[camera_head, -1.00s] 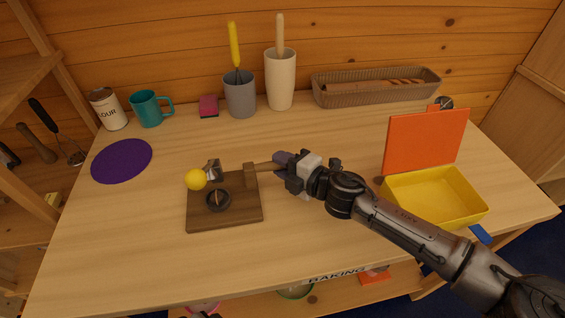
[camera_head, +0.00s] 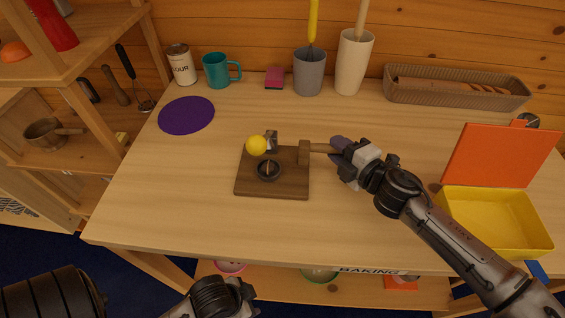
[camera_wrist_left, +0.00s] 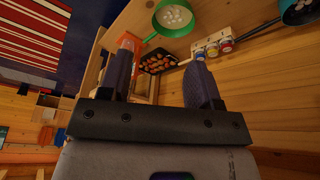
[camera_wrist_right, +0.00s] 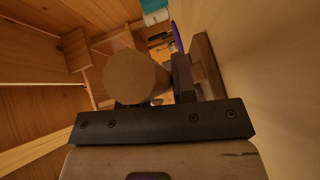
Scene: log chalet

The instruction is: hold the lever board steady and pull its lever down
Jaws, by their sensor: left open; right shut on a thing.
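The lever board (camera_head: 255,184) is a dark wooden plate lying flat on the table. It carries a metal lever with a yellow ball knob (camera_head: 256,145), which is near its far left corner, and a dark round fitting (camera_head: 269,171). A wooden handle (camera_head: 319,147) sticks out from its right side. My right gripper (camera_head: 345,154) is shut on this handle, whose round end (camera_wrist_right: 136,76) fills the middle of the right wrist view. My left gripper (camera_wrist_left: 160,75) is open and empty, away from the board; its arm shows at the bottom of the head view.
A yellow box (camera_head: 495,222) with an orange lid stands to the right. A purple mat (camera_head: 186,115), a teal mug (camera_head: 217,71), a grey cup (camera_head: 309,72), a cream holder (camera_head: 352,64) and a basket (camera_head: 455,95) line the back. The table left of and before the board is clear.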

